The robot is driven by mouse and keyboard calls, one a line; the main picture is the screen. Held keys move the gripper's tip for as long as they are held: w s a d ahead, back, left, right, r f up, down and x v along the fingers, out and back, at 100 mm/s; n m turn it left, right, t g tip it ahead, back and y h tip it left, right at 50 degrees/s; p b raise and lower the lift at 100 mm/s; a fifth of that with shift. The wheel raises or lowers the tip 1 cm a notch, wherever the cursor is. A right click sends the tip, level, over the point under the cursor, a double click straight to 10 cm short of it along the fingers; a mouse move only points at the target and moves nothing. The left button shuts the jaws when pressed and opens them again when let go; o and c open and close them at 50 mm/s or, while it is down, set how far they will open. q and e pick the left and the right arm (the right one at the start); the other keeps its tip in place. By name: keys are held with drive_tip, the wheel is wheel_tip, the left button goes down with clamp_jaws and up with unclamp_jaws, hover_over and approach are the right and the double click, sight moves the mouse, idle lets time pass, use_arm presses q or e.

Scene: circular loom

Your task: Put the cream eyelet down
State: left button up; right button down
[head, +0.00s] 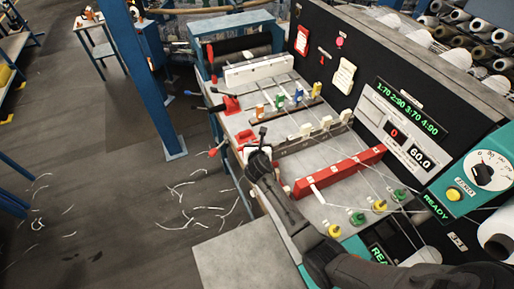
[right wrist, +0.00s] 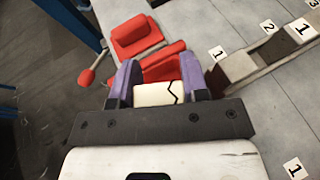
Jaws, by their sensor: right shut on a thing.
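My right gripper (head: 261,140) is over the left part of the loom's bench. In the right wrist view its purple fingers (right wrist: 158,88) are shut on the cream eyelet (right wrist: 155,94), a cream block with a dark zigzag line. The eyelet's underside is hidden, so I cannot tell whether it touches anything. A grey rail (right wrist: 250,64) with numbered places begins just right of the fingers. My left gripper is not in view.
A red clamp (right wrist: 135,36) with a red-knobbed lever (right wrist: 87,77) lies just beyond the fingers. A long red bar (head: 345,170) crosses the bench nearer me. Threads (head: 370,140) stretch over the right side. Bare grey bench (right wrist: 285,115) shows right of the gripper.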

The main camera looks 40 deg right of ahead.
drive_tip(key=shift+f, duration=0.5)
drive_tip(key=c, duration=0.6)
unclamp_jaws()
drive_tip(key=shift+f, duration=0.1)
drive_tip(key=shift+r, duration=0.2)
drive_tip(key=p+v, duration=0.2)
drive_tip(key=v, duration=1)
